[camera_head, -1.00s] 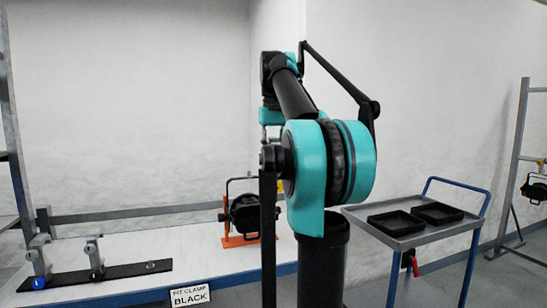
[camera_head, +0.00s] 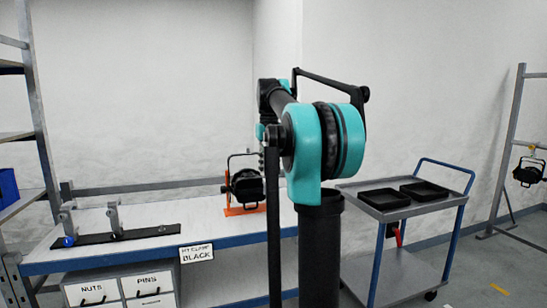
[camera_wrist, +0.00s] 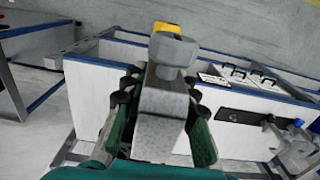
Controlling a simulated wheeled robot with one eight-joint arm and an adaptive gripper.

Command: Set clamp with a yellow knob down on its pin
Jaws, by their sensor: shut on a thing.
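In the wrist view, the grey clamp (camera_wrist: 160,100) is held between the two fingers of my gripper (camera_wrist: 155,112). Its yellow knob (camera_wrist: 167,28) points away from the gripper, at the top of the picture. In the head view, my gripper and this clamp are hidden behind my arm. A black strip (camera_head: 150,233) lies at the left of the bench; its right part is bare, with a small pin-like mark (camera_head: 162,230). Two grey clamps stand on its left part, one with a blue knob (camera_head: 69,241), the other (camera_head: 114,220) beside it. The held clamp is apart from the strip.
A black par can (camera_head: 246,184) sits on an orange stand (camera_head: 245,210) on the bench (camera_head: 200,218). A sign (camera_head: 196,253) reads BLACK. Drawers (camera_head: 120,288) are below. A trolley (camera_head: 400,212) with two black trays stands right. Another lamp (camera_head: 528,172) hangs from the right rack.

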